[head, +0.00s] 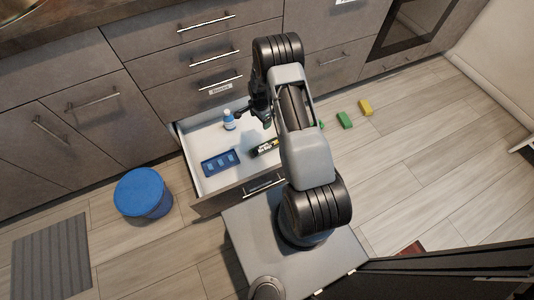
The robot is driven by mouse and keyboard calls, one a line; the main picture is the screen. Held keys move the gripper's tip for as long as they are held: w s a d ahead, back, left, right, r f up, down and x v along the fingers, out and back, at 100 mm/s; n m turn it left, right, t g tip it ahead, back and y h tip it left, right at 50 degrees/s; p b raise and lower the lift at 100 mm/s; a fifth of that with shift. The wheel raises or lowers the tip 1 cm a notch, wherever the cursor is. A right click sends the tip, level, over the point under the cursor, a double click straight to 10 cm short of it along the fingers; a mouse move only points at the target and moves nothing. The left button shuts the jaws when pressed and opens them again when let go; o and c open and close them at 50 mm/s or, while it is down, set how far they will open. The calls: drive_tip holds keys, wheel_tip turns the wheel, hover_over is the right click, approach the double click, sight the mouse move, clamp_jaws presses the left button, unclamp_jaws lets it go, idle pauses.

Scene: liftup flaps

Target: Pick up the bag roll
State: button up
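A dark roll with a white and yellow label (264,147), which looks like the bag roll, lies in the open bottom drawer (205,187). My arm partly covers its right end. My gripper (256,118) is above the drawer, farther back than the roll and apart from it in the picture. Its fingers are dark and small, so I cannot tell if they are open or shut. I see nothing clearly held in it.
The drawer also holds a blue and white bottle (229,121) and a blue tray (220,162). A blue round bin (144,193) stands left of the drawer. Green (345,120) and yellow (366,107) blocks lie on the floor to the right, which is otherwise largely clear.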

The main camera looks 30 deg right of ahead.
sight(265, 145)
drive_tip(key=shift+m, duration=0.8)
drive_tip(key=f+b, duration=0.1)
drive_tip(key=f, duration=0.4)
drive_tip(key=s+f+b, duration=0.1)
drive_tip(key=f+b, duration=0.1)
drive_tip(key=f, duration=0.4)
drive_tip(key=f+b, duration=0.1)
drive_tip(key=f, duration=0.5)
drive_tip(key=shift+s+d+f+b, duration=0.15)
drive_tip(key=shift+s+d+b, duration=0.1)
drive_tip(key=shift+d+b, duration=0.15)
drive_tip(key=shift+s+f+b, duration=0.2)
drive_tip(key=shift+f+b, duration=1.2)
drive_tip(key=shift+f, duration=1.55)
drive_tip(key=shift+r, duration=0.1)
drive_tip(key=c, duration=1.1)
